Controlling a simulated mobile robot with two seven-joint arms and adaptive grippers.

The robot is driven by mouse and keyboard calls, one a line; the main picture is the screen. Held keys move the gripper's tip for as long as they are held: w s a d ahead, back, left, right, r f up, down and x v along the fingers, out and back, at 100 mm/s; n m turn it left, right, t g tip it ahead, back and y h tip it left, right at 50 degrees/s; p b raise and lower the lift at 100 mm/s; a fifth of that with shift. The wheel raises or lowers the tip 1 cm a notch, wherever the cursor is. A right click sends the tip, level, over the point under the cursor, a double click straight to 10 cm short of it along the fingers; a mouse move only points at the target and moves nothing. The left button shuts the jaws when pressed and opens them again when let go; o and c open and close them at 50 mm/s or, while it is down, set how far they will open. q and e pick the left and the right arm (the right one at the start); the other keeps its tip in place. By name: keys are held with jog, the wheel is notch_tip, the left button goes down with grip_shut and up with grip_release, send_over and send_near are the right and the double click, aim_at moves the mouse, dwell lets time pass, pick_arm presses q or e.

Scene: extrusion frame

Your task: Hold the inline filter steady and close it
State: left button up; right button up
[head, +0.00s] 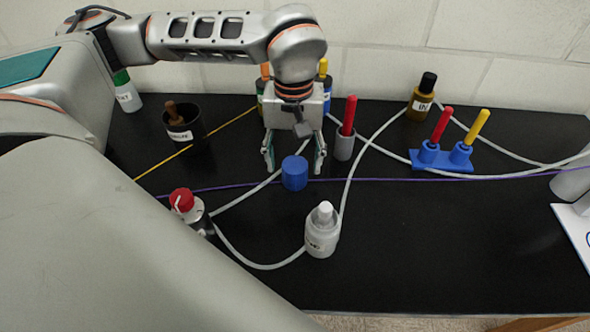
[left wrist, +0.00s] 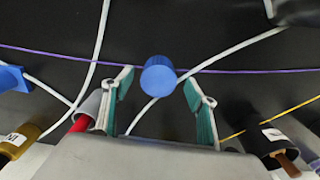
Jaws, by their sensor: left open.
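My left gripper (head: 293,164) is open and points down over the black table. A ribbed blue cylinder (head: 295,176) stands between its fingertips, with a gap on both sides. In the left wrist view the blue cylinder (left wrist: 158,76) shows from above between the green finger pads of the gripper (left wrist: 157,80). No part is clearly marked as the inline filter. A pale tube (head: 245,198) passes by the blue cylinder; I cannot tell whether they join. A labelled white bottle (head: 321,238) with a white top stands nearer. My right gripper is not in view.
A red-knobbed fitting (head: 187,208) stands front left on the tube. A grey cup with a red stick (head: 345,140) is close right of the gripper. A blue holder (head: 440,158) stands farther right. A purple cord (head: 400,180) crosses the table. The front right is clear.

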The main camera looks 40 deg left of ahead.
aim_at(295, 164)
pick_arm(q)
notch_tip(295, 164, down, 3)
jog(key=shift+w+r, duration=0.1)
jog(key=shift+w, duration=0.05)
jog(key=shift+f, duration=0.5)
jog(key=shift+c, duration=0.5)
jog(key=c, duration=0.7)
jog(key=shift+c, duration=0.4)
